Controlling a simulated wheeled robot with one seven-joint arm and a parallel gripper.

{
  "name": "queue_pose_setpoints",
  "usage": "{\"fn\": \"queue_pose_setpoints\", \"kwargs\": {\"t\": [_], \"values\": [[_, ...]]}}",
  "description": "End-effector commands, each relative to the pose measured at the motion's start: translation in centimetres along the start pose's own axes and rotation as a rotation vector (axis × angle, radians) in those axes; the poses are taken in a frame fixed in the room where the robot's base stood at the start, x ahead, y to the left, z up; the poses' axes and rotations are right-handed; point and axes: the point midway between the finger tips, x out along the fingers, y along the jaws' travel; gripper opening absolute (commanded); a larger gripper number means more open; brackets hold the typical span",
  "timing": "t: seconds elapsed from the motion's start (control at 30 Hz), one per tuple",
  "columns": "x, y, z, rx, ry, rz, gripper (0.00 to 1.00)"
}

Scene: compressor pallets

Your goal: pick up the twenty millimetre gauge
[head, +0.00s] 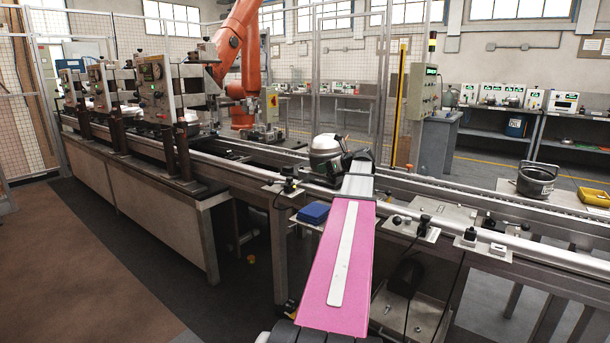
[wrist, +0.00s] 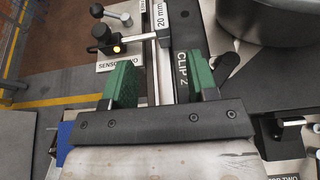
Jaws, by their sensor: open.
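A white label reading "20 mm" (wrist: 161,18) shows at the top of the wrist view, just beyond my fingertips. A narrow pale metal strip runs from it down between my fingers; I cannot tell how much of this is the gauge. My gripper (wrist: 152,65) is open, with its green fingers apart on either side of the strip. I cannot tell whether either finger touches it. In the head view my gripper (head: 358,158) is at the line's near rail, largely hidden by my arm, and the gauge cannot be made out.
A "CLIP 2" label (wrist: 182,72) lies by the right finger. A blue box (head: 313,213) is nearby.

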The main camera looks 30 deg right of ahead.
Motion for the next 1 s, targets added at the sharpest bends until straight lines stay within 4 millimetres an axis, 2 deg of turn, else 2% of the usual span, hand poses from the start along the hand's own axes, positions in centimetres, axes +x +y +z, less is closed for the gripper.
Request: {"fn": "queue_pose_setpoints", "kwargs": {"t": [0.4, 0.57, 0.9, 1.0], "values": [[5.2, -0.1, 0.0, -0.001, 0.001, 0.002, 0.53], [6.0, -0.1, -0.1, -0.001, 0.000, 0.000, 0.53], [10.2, -0.3, -0.5, -0.001, 0.001, 0.002, 0.53], [10.7, -0.2, -0.5, -0.001, 0.001, 0.001, 0.53]]}}
